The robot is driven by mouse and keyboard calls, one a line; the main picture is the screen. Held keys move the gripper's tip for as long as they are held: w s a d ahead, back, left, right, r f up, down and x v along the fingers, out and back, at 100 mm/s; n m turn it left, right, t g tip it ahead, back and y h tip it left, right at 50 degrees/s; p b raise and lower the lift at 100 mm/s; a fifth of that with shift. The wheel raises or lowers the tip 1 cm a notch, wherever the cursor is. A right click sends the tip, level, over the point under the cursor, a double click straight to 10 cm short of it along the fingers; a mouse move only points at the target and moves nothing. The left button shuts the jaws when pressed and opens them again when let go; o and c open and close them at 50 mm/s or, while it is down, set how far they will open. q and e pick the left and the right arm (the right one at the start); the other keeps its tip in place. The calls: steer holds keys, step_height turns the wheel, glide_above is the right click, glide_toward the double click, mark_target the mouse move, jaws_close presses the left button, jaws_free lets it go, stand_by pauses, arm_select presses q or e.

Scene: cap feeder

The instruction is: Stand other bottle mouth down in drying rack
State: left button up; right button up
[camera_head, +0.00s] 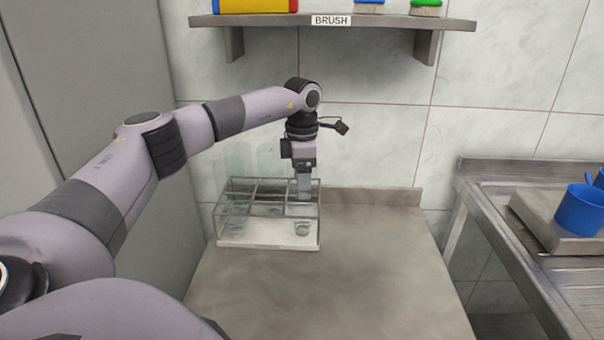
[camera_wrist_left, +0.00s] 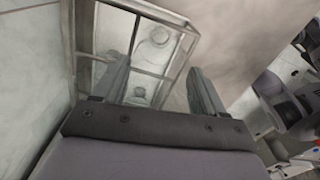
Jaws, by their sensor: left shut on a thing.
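The drying rack (camera_head: 268,246) is a wire frame with a pale base on the counter by the wall. Faint clear bottles stand tall in it at the left (camera_head: 236,160) and in the middle (camera_head: 268,160). My left gripper (camera_head: 304,192) points down over the rack's right side, shut on a clear bottle that barely shows. A round clear end (camera_head: 302,228) shows low in the rack below the fingers, probably the held bottle's mouth. The left wrist view shows the fingers (camera_wrist_left: 163,85) spread around the clear bottle, with the rack frame (camera_wrist_left: 178,62) behind. My right gripper is not in view.
The counter (camera_head: 350,270) right of and before the rack is clear. A shelf (camera_head: 400,21) with brushes hangs above. A metal sink unit (camera_head: 495,205) with a blue cup (camera_head: 578,212) stands at the right.

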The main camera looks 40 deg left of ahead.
arm_select(q)
steer(key=shift+f, duration=0.6)
stand_by(0.3)
steer(key=o, duration=1.2)
steer(key=shift+c, duration=0.2)
step_height(320, 180, up, 7)
steer(key=shift+r, duration=0.1)
